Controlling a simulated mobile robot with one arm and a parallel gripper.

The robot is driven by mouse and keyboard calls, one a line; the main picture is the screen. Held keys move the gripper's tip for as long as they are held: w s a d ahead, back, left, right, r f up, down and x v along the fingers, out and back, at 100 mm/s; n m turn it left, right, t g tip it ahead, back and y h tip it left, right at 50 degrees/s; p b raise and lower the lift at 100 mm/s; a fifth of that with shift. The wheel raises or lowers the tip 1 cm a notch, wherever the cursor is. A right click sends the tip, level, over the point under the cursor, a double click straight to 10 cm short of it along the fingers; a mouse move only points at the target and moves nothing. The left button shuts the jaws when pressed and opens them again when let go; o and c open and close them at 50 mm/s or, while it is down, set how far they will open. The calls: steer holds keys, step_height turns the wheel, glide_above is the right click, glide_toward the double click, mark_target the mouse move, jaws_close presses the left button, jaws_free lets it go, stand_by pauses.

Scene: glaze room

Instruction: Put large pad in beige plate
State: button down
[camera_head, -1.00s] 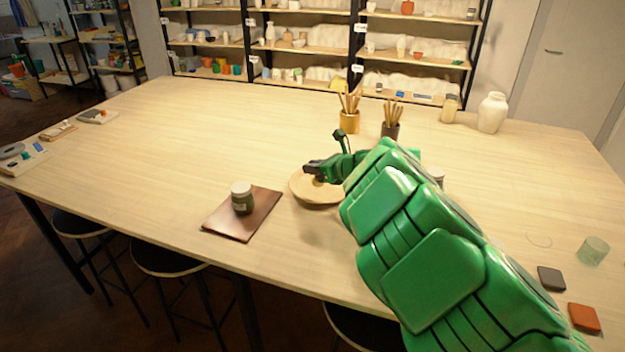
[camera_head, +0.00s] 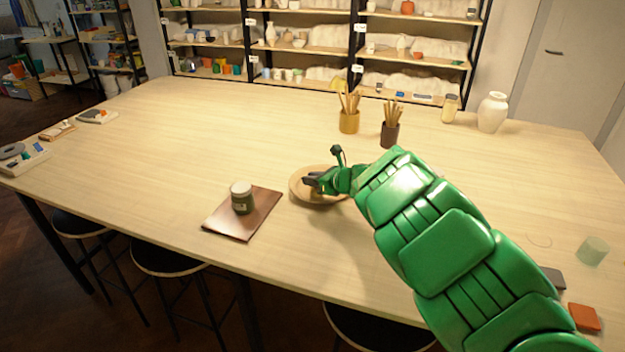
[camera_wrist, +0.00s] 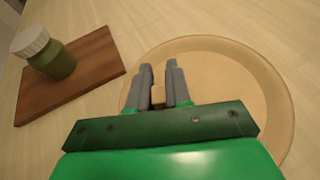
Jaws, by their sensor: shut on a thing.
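The beige plate (camera_head: 300,193) lies on the table just right of a brown board. It fills much of the wrist view (camera_wrist: 262,88). My gripper (camera_head: 311,183) is low over the plate, and in the wrist view its grey fingers (camera_wrist: 160,88) point across the plate's inside. The fingers are shut on a small tan piece (camera_wrist: 158,95), which I take for the large pad. Most of it is hidden between the fingers. I cannot tell whether it touches the plate.
A lidded green jar (camera_head: 242,198) stands on the brown board (camera_head: 229,222). Behind the plate are a yellow cup of sticks (camera_head: 349,122) and a dark cup of sticks (camera_head: 390,134). The table's left-centre is clear.

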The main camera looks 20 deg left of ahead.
steer(key=shift+f, duration=0.1)
steer(key=c, duration=1.1)
jaws_free()
steer(key=shift+o, duration=0.2)
steer(key=shift+d, duration=0.15)
steer(key=v, duration=1.1)
steer(key=shift+d+r, duration=0.25)
steer(key=shift+r, duration=0.1)
steer(key=shift+s, duration=0.15)
